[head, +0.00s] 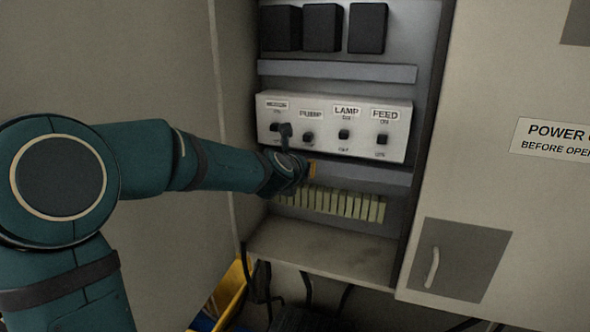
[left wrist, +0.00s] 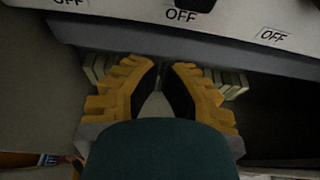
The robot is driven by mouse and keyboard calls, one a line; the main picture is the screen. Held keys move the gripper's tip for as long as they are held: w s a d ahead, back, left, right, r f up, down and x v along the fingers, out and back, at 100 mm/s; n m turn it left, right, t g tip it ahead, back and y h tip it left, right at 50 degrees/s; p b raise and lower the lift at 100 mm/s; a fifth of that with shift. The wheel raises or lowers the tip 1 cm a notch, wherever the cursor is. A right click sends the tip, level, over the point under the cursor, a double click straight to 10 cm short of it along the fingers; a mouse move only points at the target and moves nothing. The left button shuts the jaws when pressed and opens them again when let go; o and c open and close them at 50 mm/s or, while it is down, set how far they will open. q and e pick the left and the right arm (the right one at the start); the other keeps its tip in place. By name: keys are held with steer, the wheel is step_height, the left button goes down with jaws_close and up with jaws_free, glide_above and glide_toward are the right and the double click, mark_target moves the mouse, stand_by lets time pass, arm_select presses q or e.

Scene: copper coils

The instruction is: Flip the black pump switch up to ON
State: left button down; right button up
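The black pump switch (head: 308,137) sits under the PUMP label on the white switch panel (head: 363,142) in the head view. Its lever position is too small to tell. My left gripper (head: 312,168) is just below the panel's lower edge, under the pump switch and apart from it. In the left wrist view, the yellow fingers of my left gripper (left wrist: 161,68) have their tips close together with nothing held between them. A black switch (left wrist: 190,4), cut by the top edge, is above an OFF label ahead of the fingertips. My right gripper is not in view.
The lamp switch (head: 344,134) and feed switch (head: 381,139) stand to the right, and another black switch (head: 275,127) to the left. A grey rail (head: 370,174) and a row of pale terminal blocks (head: 340,204) lie below the panel. Cabinet walls flank the opening.

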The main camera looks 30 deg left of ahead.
arm_select(q)
step_height(320, 180, up, 4)
steer(key=p, duration=0.3)
steer(key=shift+w, duration=0.15)
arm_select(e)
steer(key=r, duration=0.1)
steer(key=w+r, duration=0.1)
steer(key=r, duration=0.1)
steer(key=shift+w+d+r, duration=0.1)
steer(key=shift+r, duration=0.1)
arm_select(q)
step_height(320, 180, up, 2)
steer(key=shift+r+p, duration=0.15)
steer(key=shift+p, duration=0.75)
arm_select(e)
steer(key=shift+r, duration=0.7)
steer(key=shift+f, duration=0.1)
arm_select(q)
steer(key=s+d+f+b, duration=0.1)
steer(key=s+d+b, duration=0.1)
steer(key=s, duration=0.7)
steer(key=shift+s+b, duration=0.15)
steer(key=shift+b, duration=0.4)
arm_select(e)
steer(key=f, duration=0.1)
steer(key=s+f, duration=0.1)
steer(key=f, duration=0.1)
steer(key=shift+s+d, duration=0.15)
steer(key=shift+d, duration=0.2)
